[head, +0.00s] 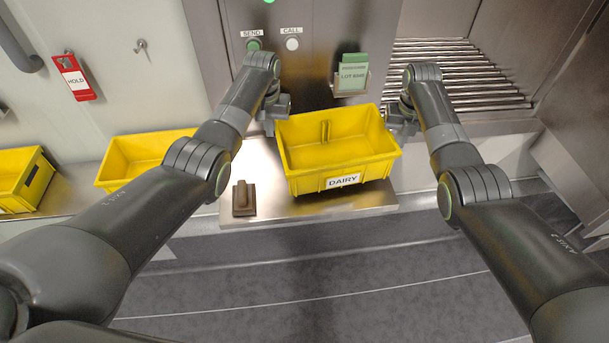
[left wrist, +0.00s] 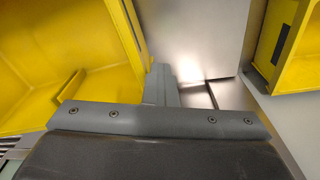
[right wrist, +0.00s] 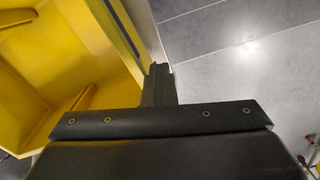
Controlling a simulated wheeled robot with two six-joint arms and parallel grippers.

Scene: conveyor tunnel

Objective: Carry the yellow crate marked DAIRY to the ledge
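The yellow DAIRY crate (head: 340,172) is at the middle of the head view, over the steel ledge (head: 368,203). Its white label faces me and its inside looks empty. I cannot tell if its base touches the steel. My left gripper (head: 278,112) is at its left end, with fingers close together at the rim; the crate wall meets them in the left wrist view (left wrist: 90,60). My right gripper (head: 396,118) is at its right end, fingers close together at the rim in the right wrist view (right wrist: 158,82). The finger tips are hidden.
A brown block (head: 244,198) sits on the steel left of the crate. Two more yellow crates (head: 140,155) (head: 22,180) stand further left. Behind are a panel with SEND and CALL buttons, a green card holder (head: 352,75) and a roller conveyor (head: 455,75) at right.

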